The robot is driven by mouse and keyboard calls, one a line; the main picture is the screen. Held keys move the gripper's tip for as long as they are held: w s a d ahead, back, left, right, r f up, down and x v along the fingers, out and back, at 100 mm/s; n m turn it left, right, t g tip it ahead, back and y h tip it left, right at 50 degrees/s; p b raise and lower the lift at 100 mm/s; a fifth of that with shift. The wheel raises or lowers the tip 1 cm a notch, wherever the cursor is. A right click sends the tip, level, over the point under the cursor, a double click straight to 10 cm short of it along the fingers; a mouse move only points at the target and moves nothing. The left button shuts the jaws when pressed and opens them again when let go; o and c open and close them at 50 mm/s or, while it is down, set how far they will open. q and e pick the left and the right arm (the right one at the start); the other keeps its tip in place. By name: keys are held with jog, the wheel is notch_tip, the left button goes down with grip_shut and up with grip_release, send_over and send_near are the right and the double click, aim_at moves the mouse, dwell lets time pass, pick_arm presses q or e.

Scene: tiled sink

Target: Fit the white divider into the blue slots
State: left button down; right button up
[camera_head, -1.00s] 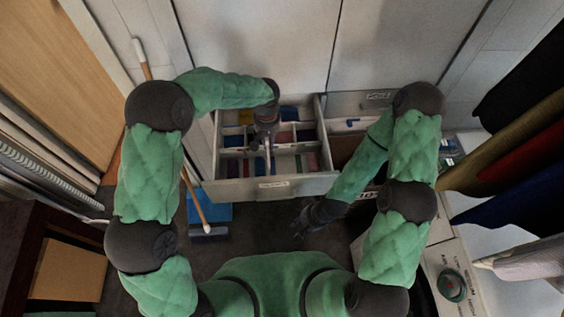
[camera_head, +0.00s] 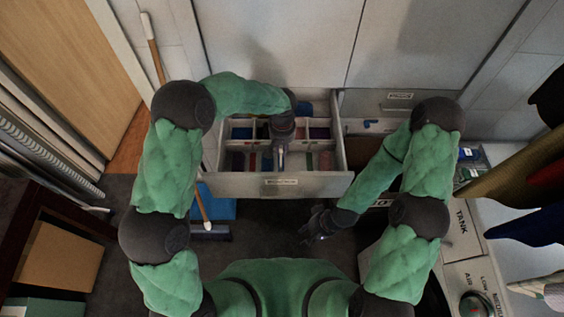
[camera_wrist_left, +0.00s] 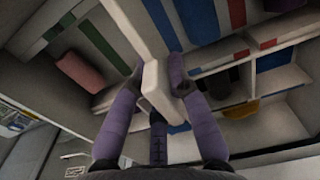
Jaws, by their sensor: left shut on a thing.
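My left gripper (camera_head: 281,156) reaches down over an open drawer (camera_head: 245,186) split into compartments.
The drawer compartments hold several coloured items, including a red piece (camera_wrist_left: 77,71). A second open drawer (camera_head: 372,128) stands to the right. A blue dustpan (camera_head: 222,208) lies on the floor below, beside a wooden-handled brush (camera_head: 210,232). Dark floor is clear around my right gripper.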

pick_arm(q)
jog(key=shift+f+b, duration=1.05)
jog(key=shift+f, duration=2.5)
jog(key=shift+f, duration=0.15)
jog(key=c, duration=1.5)
grip_release()
notch_tip(320, 180, up, 12)
jog(key=p, duration=0.4)
